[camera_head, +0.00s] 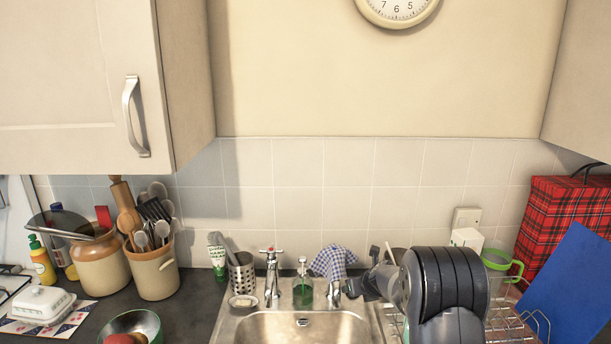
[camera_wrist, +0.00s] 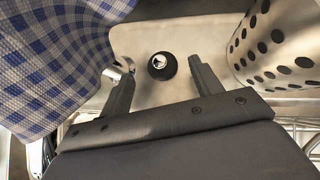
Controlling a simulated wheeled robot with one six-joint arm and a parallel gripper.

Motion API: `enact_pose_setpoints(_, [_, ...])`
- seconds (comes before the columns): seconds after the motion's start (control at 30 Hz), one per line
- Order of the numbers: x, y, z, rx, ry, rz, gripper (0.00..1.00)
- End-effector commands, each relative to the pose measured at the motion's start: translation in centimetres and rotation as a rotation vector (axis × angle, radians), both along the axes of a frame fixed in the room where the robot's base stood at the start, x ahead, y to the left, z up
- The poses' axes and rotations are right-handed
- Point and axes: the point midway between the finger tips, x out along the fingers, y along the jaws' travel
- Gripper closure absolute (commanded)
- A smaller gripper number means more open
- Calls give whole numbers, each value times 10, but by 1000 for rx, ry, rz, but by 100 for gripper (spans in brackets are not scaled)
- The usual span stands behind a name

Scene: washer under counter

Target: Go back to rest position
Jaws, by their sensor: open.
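In the head view, my dark arm covers the right side of the sink, and my gripper (camera_head: 358,288) is beside the right tap, small and partly hidden. A blue-and-white checked cloth (camera_head: 333,262) hangs by that tap. The cloth (camera_wrist: 50,60) fills the left of the wrist view, close to the left finger. I cannot tell if they touch.
A perforated metal holder (camera_head: 241,275) stands left of the taps and appears at right in the wrist view (camera_wrist: 280,45). A green soap bottle (camera_head: 303,290) stands behind the sink basin (camera_head: 290,328). Wall cupboards (camera_head: 85,80) overhang both sides. A wire rack (camera_head: 520,322) lies right.

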Motion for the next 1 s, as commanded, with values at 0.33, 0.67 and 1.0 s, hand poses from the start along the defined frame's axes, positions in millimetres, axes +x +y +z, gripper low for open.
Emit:
enact_pose_setpoints(0.33, [22,5,-24,1,0,-1,39])
enact_pose_setpoints(0.67, [21,5,-22,1,0,-1,39])
enact_pose_setpoints(1.0, [12,3,-11,0,-2,-1,39])
